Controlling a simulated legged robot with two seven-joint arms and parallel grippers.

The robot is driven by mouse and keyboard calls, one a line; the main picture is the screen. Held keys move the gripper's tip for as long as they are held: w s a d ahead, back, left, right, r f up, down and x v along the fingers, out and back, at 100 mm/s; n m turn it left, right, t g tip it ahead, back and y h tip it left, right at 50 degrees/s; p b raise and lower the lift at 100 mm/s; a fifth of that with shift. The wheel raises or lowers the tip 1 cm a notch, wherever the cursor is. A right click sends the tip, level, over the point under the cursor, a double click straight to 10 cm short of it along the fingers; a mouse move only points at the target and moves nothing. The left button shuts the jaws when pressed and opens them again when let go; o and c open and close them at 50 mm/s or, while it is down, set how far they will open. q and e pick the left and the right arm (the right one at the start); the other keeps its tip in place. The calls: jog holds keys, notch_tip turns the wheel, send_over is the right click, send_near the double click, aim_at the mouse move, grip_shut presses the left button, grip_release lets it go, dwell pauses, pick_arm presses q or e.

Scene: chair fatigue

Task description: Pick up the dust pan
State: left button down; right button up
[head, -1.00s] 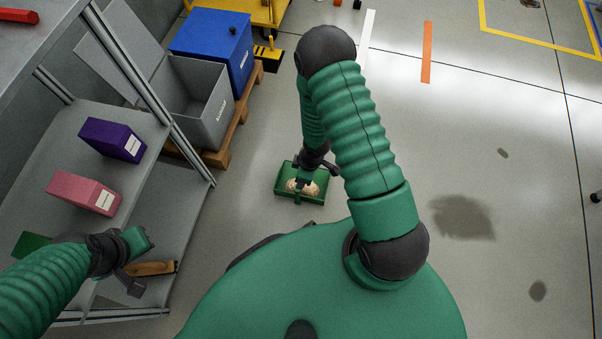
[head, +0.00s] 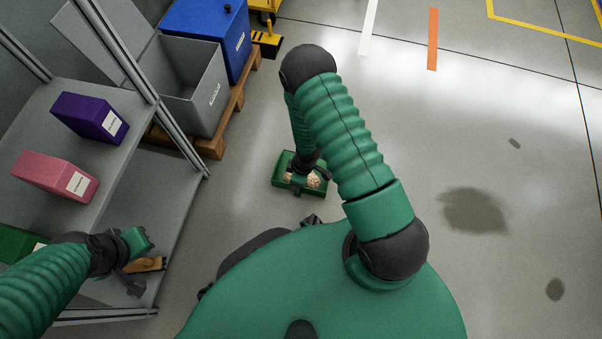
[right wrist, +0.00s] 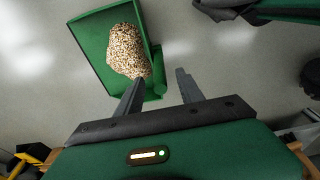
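The dust pan (head: 285,187) is green, with a pile of beige speckled debris (head: 313,180) in it. It appears to lie on the floor ahead of me. In the right wrist view the dust pan (right wrist: 92,45) fills the upper left, and its short green handle (right wrist: 158,72) points toward my right gripper (right wrist: 162,80). The fingers are apart, with the handle's end near the gap between them; contact is not clear. In the head view my right arm partly covers the pan. My left gripper (head: 140,262) is at the lower left by the shelf; its fingers are unclear.
A shelf (head: 150,190) on the left holds a purple box (head: 90,115), a pink box (head: 55,175) and an orange-brown item (head: 150,264). A grey bin (head: 200,100) and a blue box (head: 205,35) stand on a wooden pallet (head: 212,145).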

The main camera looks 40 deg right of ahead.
grip_shut()
dwell(1.3)
